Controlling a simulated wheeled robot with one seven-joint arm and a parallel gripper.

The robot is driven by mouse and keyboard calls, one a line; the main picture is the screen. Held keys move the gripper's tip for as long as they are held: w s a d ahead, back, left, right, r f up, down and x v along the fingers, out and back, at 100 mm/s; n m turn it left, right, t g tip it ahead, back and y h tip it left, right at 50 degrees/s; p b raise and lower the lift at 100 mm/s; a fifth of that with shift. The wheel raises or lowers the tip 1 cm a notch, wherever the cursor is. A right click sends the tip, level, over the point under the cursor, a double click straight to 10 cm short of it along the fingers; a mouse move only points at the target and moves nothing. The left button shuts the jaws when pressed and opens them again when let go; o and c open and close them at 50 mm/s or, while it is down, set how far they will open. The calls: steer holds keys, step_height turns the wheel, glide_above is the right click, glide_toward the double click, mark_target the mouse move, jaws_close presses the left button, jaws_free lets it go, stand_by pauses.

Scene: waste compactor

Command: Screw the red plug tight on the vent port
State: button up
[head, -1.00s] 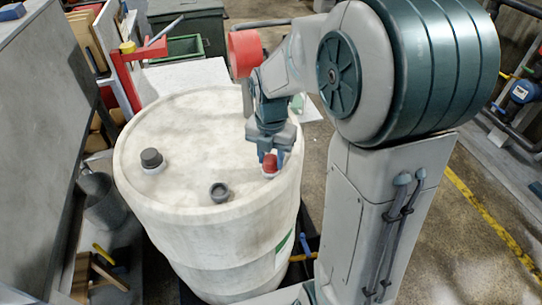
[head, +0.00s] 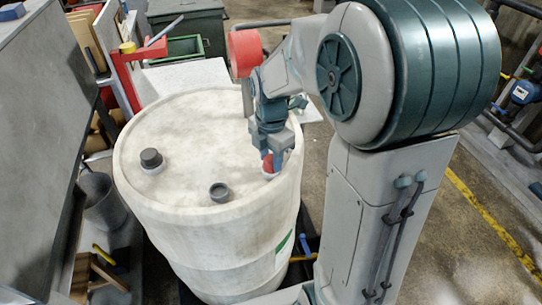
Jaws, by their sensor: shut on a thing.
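The red plug (head: 267,164) sits at the vent port (head: 270,174) near the right edge of the white drum's top (head: 190,110). My gripper (head: 268,157) comes down from above and is shut on the red plug, with its fingers around the plug's sides. One finger hides part of the plug. The plug looks upright on the port's pale collar. I cannot tell from here how tightly it is seated.
A dark capped bung (head: 151,159) and an open dark grey fitting (head: 219,192) stand on the drum top. A red stand (head: 125,75) is behind the drum at left. A grey bucket (head: 102,200) stands left of the drum. Open floor (head: 470,230) lies at right.

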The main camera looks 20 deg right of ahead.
steer(key=m, duration=0.5)
stand_by(0.4)
steer(key=m, duration=0.5)
steer(key=o, duration=1.1)
